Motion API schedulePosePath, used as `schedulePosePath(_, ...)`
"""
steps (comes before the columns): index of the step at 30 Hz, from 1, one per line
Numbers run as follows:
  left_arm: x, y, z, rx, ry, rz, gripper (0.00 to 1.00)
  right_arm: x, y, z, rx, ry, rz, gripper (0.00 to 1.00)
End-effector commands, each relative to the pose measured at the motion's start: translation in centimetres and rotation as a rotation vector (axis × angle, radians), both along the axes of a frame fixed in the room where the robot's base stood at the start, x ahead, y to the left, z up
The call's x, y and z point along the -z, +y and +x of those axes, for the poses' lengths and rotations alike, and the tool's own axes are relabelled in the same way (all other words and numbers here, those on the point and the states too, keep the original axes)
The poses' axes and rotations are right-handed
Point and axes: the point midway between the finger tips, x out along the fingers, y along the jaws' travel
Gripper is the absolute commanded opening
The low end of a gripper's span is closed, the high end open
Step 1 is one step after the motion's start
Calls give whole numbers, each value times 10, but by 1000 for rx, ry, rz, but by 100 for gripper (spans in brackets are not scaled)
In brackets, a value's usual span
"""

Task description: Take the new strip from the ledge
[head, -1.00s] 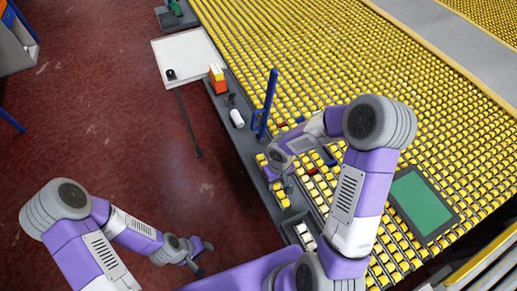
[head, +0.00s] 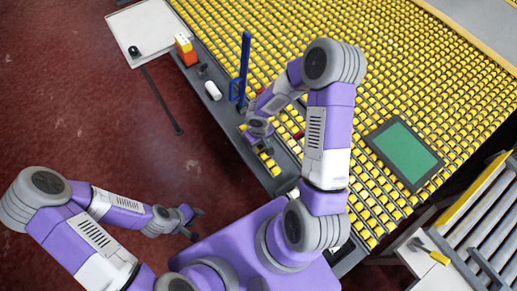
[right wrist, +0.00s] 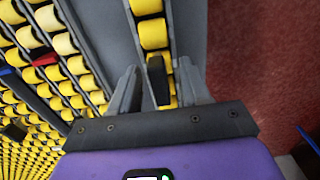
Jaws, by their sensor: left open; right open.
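The grey ledge (head: 222,118) runs along the near-left edge of the yellow roller table. My right gripper (head: 268,148) is low over the ledge, beside its yellow rollers. In the right wrist view the right gripper (right wrist: 158,88) is open, with a finger on each side of a small dark piece (right wrist: 157,78). The piece lies over the yellow rollers and the fingers look apart from it. I cannot tell whether it is the new strip. No other strip is clear on the ledge. My left gripper (head: 194,222) is open and empty above the red floor.
A green panel (head: 405,148) lies on the rollers at right. A white board (head: 148,30) is at upper left. The red floor at left is open.

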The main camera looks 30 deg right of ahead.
Motion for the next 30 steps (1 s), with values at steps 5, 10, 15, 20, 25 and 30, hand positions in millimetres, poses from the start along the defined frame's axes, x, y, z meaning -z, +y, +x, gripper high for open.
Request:
schedulePosePath(5, 0, 0, 0, 0, 0, 0, 43, -1, 0, 0, 1, -1, 0, 44)
schedulePosePath(10, 0, 0, 0, 0, 0, 0, 43, -1, 0, 0, 0, -1, 0, 18)
schedulePosePath(15, 0, 0, 0, 0, 0, 0, 43, -1, 0, 1, 0, -1, 0, 1)
schedulePosePath(20, -1, 0, 0, 0, 0, 0, 43, -2, 0, 1, 0, -2, 0, 1)
schedulePosePath(25, -6, 0, 0, 0, 0, 0, 43, -20, -1, 1, 1, -6, -2, 1)
schedulePosePath(30, -15, 0, 0, 0, 0, 0, 43, -56, 0, 2, 2, -6, -2, 1)
